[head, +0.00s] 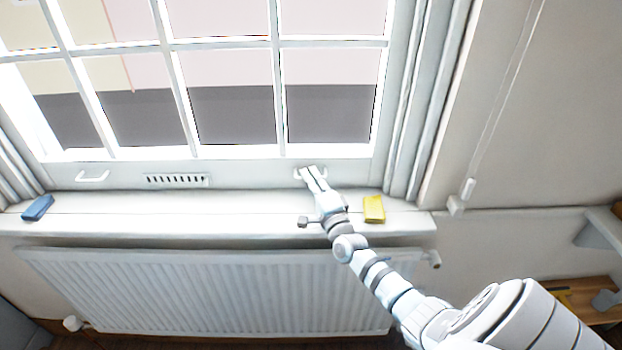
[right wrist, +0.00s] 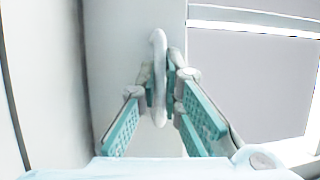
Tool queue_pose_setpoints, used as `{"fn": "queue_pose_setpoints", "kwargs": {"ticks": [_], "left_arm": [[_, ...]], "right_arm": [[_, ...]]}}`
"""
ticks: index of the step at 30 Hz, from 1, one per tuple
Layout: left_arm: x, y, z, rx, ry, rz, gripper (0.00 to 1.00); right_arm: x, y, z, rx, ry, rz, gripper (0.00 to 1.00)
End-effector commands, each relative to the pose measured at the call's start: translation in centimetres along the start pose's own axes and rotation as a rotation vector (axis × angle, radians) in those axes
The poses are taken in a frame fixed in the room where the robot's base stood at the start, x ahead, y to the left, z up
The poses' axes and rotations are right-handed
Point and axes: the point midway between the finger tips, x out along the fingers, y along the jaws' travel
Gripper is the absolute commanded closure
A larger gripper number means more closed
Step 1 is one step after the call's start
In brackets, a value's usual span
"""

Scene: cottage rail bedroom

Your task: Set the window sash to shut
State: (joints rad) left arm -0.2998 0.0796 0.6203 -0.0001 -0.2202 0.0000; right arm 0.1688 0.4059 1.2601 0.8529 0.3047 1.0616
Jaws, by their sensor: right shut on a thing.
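The white window sash (head: 240,172) has several panes, and its bottom rail is down close to the sill in the head view; I cannot tell whether a thin gap remains beneath it. The rail carries a left handle (head: 93,177) and a right handle (head: 300,176), both white. My right gripper (head: 312,174) is at the right handle. In the right wrist view, the fingers of my right gripper (right wrist: 163,85) are shut on the handle bar (right wrist: 158,60), one finger on each side. My left gripper is not in view.
A slotted vent (head: 178,180) sits in the rail between the handles. On the sill (head: 250,212) lie a blue block (head: 38,208) at the left and a yellow block (head: 374,209) right of my gripper. A white radiator (head: 200,290) is below. A cord with a pull (head: 468,188) hangs at the right.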

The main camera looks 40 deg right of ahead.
Motion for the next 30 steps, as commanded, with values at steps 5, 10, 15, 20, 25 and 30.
{"fn": "queue_pose_setpoints", "kwargs": {"ticks": [5, 10, 15, 20, 25, 30], "left_arm": [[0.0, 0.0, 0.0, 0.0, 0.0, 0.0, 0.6], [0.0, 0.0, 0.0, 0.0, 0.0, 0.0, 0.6], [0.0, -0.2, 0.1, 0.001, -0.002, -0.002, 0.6], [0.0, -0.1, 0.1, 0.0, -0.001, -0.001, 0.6], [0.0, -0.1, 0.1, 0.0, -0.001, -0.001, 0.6], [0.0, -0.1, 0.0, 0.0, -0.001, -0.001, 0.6]], "right_arm": [[-0.3, 0.8, 0.1, -0.001, -0.003, 0.02, 0.72], [-0.2, 0.5, 0.0, -0.001, -0.002, 0.014, 0.72], [-0.8, 0.4, 0.0, 0.0, -0.003, 0.011, 0.72], [-4.1, 0.5, 0.0, 0.001, -0.004, 0.013, 0.72], [-8.9, 0.5, 0.0, -0.001, -0.004, 0.017, 0.72], [-11.7, 0.5, 0.0, 0.0, -0.003, 0.017, 0.72]]}}
